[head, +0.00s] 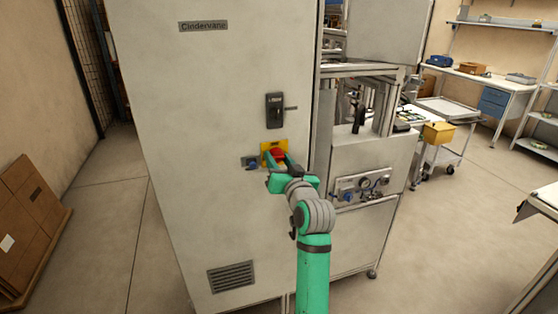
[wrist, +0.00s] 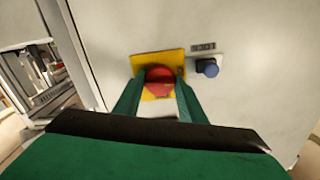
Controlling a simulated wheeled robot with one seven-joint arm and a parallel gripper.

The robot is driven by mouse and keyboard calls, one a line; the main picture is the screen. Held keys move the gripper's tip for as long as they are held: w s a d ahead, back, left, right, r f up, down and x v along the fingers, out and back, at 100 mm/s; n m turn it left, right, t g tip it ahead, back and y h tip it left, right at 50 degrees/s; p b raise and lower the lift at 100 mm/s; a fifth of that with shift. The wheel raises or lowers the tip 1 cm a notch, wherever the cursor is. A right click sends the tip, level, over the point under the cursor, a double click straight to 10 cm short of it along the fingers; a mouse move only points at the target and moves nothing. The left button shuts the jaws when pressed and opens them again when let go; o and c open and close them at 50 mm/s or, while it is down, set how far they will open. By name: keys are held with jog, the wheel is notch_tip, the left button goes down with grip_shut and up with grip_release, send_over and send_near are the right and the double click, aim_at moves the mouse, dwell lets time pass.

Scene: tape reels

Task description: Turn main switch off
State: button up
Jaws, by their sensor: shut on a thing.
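The main switch is a red rotary knob (head: 278,154) on a yellow plate (head: 265,147), mounted on the front of a tall pale cabinet (head: 215,100). In the wrist view the red knob (wrist: 159,80) sits between the two green fingers, with the yellow plate (wrist: 145,62) behind it. My gripper (head: 279,165) is shut on the knob, with a finger on either side. The fingers and wrist partly cover the knob in the head view. I cannot tell the exact angle of the knob's handle.
A blue button (wrist: 208,68) with a small label is beside the plate; it also shows in the head view (head: 252,163). A black door handle (head: 275,110) is above. A vent (head: 231,276) is low on the cabinet. Open machine framing stands to the right.

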jog(key=shift+a+f+n, duration=0.2)
jog(key=shift+f+n, duration=0.15)
jog(key=shift+n, duration=0.25)
jog(key=o, duration=0.9)
jog(key=shift+o, duration=0.7)
jog(key=shift+d+r, duration=0.15)
jog(key=shift+r, duration=0.05)
jog(key=v, duration=1)
jog(key=shift+s, duration=0.35)
jog(key=shift+d, duration=0.1)
